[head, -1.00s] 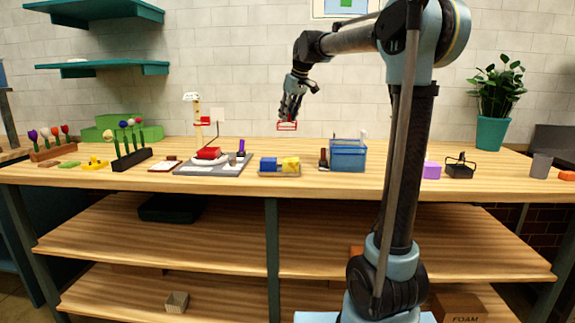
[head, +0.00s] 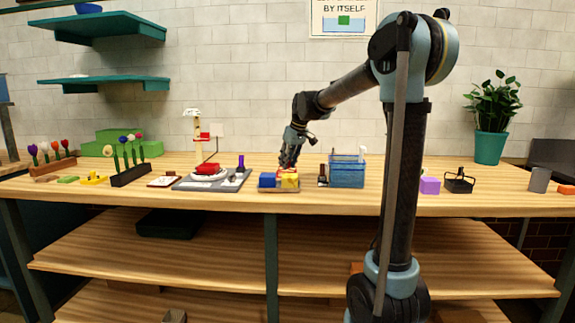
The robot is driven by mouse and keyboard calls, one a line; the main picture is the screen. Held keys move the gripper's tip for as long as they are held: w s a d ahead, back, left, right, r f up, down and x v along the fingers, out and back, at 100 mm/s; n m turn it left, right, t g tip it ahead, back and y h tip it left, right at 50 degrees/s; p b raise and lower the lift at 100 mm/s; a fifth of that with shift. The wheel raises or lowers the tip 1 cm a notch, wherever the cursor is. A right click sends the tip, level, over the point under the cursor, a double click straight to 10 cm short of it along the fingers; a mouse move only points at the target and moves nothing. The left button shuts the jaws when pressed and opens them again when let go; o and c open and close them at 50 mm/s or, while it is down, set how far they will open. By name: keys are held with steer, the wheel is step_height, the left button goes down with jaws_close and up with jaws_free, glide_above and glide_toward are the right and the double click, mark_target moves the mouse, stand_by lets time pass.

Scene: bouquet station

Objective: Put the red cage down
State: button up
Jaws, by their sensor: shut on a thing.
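The red cage (head: 287,168) is a small wire frame. In the head view only a little red shows under my gripper (head: 289,164), just above the yellow block (head: 290,180). My gripper is shut on the cage and points down, low over the worktop. Most of the cage is hidden by the fingers and by the blocks in front. I cannot tell whether it touches the worktop (head: 340,199) or stands behind or over the tray of blocks.
A blue block (head: 267,180) stands beside the yellow one on a small tray. A blue clear bin (head: 347,173) and a small dark item (head: 323,174) stand to the right. A grey board (head: 188,186) with a red object (head: 209,169) lies to the left.

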steer(key=shift+f, duration=0.25)
steer(key=o, duration=0.9)
steer(key=shift+f, duration=0.1)
steer(key=shift+c, duration=0.2)
steer(key=v, duration=1.2)
